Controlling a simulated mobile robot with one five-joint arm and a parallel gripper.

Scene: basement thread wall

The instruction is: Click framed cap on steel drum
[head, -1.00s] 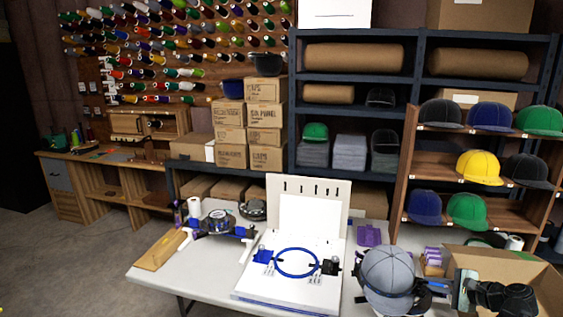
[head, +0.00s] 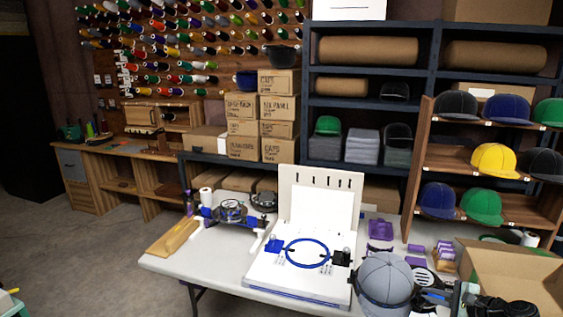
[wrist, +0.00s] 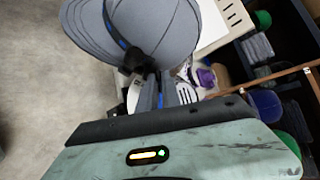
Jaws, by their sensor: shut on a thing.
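The grey cap (head: 385,278) with a dark band, its frame, is at the front right of the table in the head view. In the wrist view the cap (wrist: 140,30) is just beyond my gripper (wrist: 168,92), whose fingers are shut on the dark clamp part at the frame's edge. My gripper shows only partly in the head view (head: 440,298), right of the cap. A round dark metal drum on a blue-and-black stand (head: 232,212), likely the steel drum, is at the table's left. The cap is well apart from it.
A white board with a blue hoop (head: 307,253) stands between the cap and the drum. A wooden strip (head: 172,237) lies at the table's left edge. An open cardboard box (head: 510,270) and cap shelves (head: 480,160) are at right. Floor at left is clear.

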